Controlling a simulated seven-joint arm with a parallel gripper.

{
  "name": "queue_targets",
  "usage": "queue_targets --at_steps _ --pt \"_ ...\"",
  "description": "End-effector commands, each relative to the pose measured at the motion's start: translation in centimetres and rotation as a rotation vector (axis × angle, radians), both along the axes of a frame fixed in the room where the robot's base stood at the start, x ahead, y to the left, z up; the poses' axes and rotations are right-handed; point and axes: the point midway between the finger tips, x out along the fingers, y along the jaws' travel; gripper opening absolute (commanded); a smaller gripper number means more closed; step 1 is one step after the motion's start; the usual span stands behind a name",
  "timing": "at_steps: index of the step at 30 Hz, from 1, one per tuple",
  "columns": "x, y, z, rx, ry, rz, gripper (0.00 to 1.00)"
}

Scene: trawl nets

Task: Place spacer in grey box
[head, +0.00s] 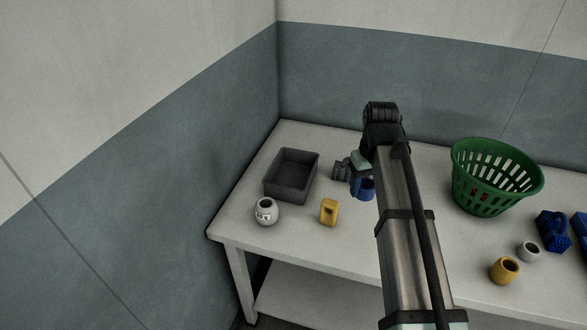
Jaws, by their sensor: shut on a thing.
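The grey box (273,188) is an open, dark rectangular tray on the left part of the table. Its visible inside looks empty. My gripper (352,176) is low over the table, to the right of the box, and partly hidden by my arm. A blue hollow cylinder (363,189), which looks like the spacer, is at the gripper, and the jaws appear shut on it. My arm covers its right side. I cannot tell whether it touches the table.
A white round jar (266,213) stands in front of the box, with a yellow block-like piece (328,212) to its right. A green basket (493,184), a white cup (528,252), a yellow cup (504,271) and blue items (553,232) stand on the right. The wall runs behind the table.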

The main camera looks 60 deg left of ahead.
Motion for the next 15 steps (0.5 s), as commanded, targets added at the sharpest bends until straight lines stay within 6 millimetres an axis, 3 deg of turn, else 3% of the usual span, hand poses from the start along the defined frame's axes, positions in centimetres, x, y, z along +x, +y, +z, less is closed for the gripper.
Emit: queue_targets --at_steps 8,15 --pt "-0.9 10.3 0.4 0.0 0.0 -0.003 0.27" --pt "-3.5 20.3 0.3 -0.001 0.0 -0.013 0.27"
